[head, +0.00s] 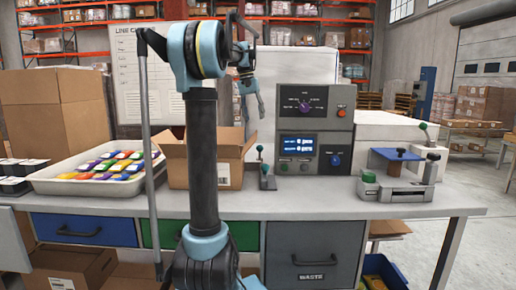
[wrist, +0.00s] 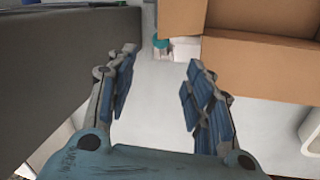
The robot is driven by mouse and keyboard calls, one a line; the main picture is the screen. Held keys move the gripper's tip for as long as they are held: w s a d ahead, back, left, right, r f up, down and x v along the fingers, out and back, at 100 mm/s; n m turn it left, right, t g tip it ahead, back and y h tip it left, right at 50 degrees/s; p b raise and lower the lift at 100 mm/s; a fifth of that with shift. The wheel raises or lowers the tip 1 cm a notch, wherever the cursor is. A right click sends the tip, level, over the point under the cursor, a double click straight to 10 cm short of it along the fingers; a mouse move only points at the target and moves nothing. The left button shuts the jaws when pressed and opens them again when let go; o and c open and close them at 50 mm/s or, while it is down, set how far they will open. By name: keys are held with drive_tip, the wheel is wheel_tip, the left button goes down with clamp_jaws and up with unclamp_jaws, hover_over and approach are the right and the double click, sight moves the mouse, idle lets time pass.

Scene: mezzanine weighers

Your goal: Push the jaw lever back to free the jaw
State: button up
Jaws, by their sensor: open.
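A metal clamping fixture (head: 400,192) sits on the right of the bench in the head view. I cannot tell for certain which is the jaw lever, or how the jaw sits. My gripper (head: 255,105) hangs above the bench, behind my arm, well left of the fixture. In the wrist view my gripper (wrist: 157,92) is open, with nothing between its fingers.
An open cardboard box (head: 230,165) and a white tray (head: 100,178) of coloured packs stand left on the bench. The grey control box (head: 310,140) stands at the back. A box edge (wrist: 262,60) shows near my right finger in the wrist view. Bench front is clear.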

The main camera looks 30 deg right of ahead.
sight(260, 153)
drive_tip(key=f, duration=0.4)
drive_tip(key=s+d+f, duration=0.1)
drive_tip(key=f, duration=0.4)
drive_tip(key=d+f, duration=0.1)
drive_tip(key=f, duration=0.4)
drive_tip(key=shift+s+f, duration=0.15)
drive_tip(key=shift+s, duration=0.25)
clamp_jaws()
